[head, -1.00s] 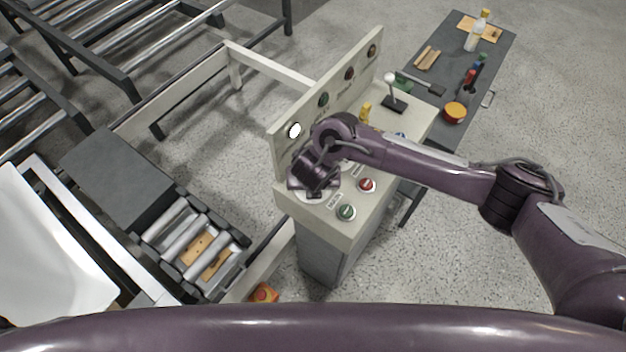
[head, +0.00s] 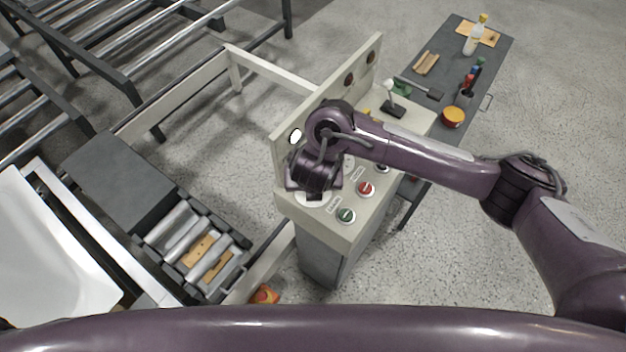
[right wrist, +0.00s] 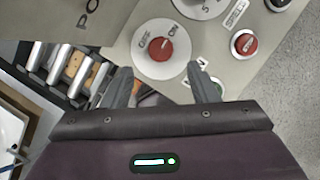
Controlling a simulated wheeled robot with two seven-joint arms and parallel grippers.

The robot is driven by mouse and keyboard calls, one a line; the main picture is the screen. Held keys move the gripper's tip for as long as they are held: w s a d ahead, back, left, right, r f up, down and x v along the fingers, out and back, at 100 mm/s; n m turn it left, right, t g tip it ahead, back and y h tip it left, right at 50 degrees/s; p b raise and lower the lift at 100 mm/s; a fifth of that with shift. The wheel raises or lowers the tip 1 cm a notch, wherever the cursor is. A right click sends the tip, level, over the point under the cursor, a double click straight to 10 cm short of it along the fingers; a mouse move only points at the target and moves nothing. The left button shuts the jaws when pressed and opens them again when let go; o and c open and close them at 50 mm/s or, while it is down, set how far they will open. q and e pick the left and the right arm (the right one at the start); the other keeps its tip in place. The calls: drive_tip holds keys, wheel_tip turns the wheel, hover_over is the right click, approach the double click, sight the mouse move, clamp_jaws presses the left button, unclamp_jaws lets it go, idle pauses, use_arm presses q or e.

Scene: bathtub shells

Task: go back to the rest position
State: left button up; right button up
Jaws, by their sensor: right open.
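My right arm reaches in from the right in the head view and its gripper (head: 314,190) hangs over the near left end of the control panel (head: 337,226). In the right wrist view the two fingers of this gripper (right wrist: 164,85) stand apart with nothing between them. Just beyond the fingertips is a red rotary knob (right wrist: 160,49) on a white dial marked ON and OFF. The fingers look clear of the knob; the exact height above it cannot be told. My left gripper is not in view.
The panel also carries a red button (head: 365,188), a green button (head: 345,215) and an upright back board with a lit white lamp (head: 295,136). A dark side table (head: 425,85) with bottles and tools stands behind. A roller conveyor (head: 190,245) lies at left.

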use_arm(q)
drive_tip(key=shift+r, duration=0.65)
use_arm(e)
drive_tip(key=shift+s+r, duration=0.25)
drive_tip(key=shift+r, duration=0.4)
